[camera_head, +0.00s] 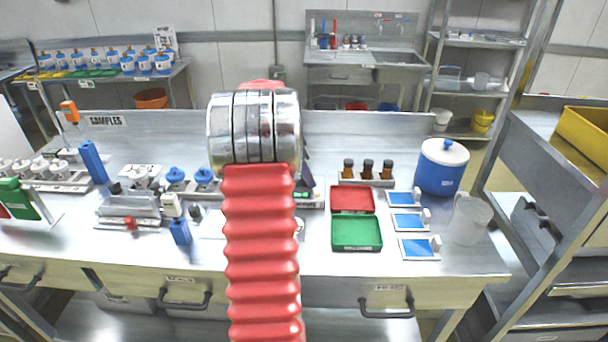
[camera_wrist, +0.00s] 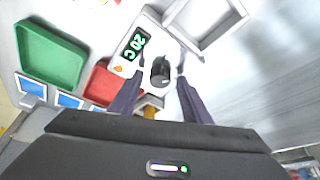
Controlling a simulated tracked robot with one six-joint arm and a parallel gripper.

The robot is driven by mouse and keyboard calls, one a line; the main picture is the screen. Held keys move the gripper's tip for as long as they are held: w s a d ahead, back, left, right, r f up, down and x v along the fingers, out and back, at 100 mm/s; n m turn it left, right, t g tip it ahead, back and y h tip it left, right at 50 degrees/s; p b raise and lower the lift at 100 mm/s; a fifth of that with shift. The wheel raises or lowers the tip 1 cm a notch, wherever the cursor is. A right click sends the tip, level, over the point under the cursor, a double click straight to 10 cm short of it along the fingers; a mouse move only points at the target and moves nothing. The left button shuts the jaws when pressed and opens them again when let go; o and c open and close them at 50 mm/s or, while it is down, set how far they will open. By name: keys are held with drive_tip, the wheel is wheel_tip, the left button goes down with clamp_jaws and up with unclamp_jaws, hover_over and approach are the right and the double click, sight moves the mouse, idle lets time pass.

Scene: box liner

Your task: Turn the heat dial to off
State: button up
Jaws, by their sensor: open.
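The heat dial (camera_wrist: 160,72) is a black knob on a white hotplate device (camera_wrist: 122,66) in the wrist view. Beside it is a dark display (camera_wrist: 134,47) with green characters that look like "20 C", and a small orange button. My gripper (camera_wrist: 160,80) is open, its two dark purple fingers pointing towards the dial, one to each side of it in the picture. I cannot tell whether either finger touches it. In the head view my arm hides most of the device; only an edge with a green glow (camera_head: 306,195) shows right of the arm.
A red tray (camera_head: 352,199) and a green tray (camera_head: 356,233) lie right of the device. Several brown bottles (camera_head: 367,167) stand behind them. Blue-topped plates, a blue drum (camera_head: 441,168) and a clear beaker (camera_head: 468,220) are farther right. A grey square frame (camera_wrist: 208,18) is near the dial.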

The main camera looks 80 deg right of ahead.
drive_tip(key=shift+c, duration=0.2)
drive_tip(key=c, duration=1)
drive_tip(key=shift+n, duration=0.4)
drive_tip(key=n, duration=0.1)
drive_tip(key=n+t, duration=0.1)
drive_tip(key=n, duration=0.1)
drive_tip(key=n+t+h, duration=0.1)
drive_tip(key=n, duration=0.1)
drive_tip(key=shift+s+a, duration=0.1)
drive_tip(key=shift+s, duration=0.2)
drive_tip(key=shift+s+n+t, duration=0.1)
drive_tip(key=shift+n+t, duration=0.45)
drive_tip(key=shift+n, duration=0.85)
drive_tip(key=shift+s+n+t, duration=0.1)
drive_tip(key=shift+n+t, duration=0.45)
drive_tip(key=shift+n, duration=1.25)
